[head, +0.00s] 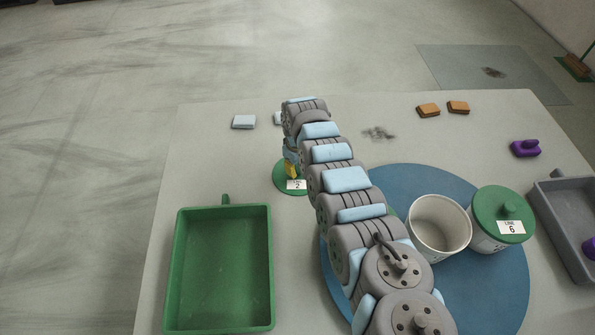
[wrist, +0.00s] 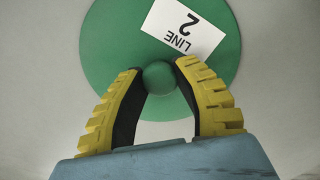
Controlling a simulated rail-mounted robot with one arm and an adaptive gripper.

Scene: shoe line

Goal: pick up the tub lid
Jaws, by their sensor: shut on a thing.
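A green round tub lid (head: 280,184) with a white label reading "LINE 2" lies at the middle left of the table in the head view. It fills much of the wrist view (wrist: 118,45), with its round knob (wrist: 160,77) at the centre. My gripper (wrist: 163,68) is shut on the knob, its yellow fingertips on either side. In the head view my gripper (head: 291,171) is partly hidden by my arm. An open white tub (head: 440,228) stands on the blue round mat (head: 500,295). A second tub with a green lid (head: 497,207), labelled "LINE 6", stands beside it.
A green tray (head: 222,268) lies at the front left. A grey tray (head: 566,213) with a purple item is at the right edge. Another purple item (head: 525,148), two orange blocks (head: 428,110) and a white block (head: 243,121) lie toward the back. A dark smudge (head: 379,133) marks the table.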

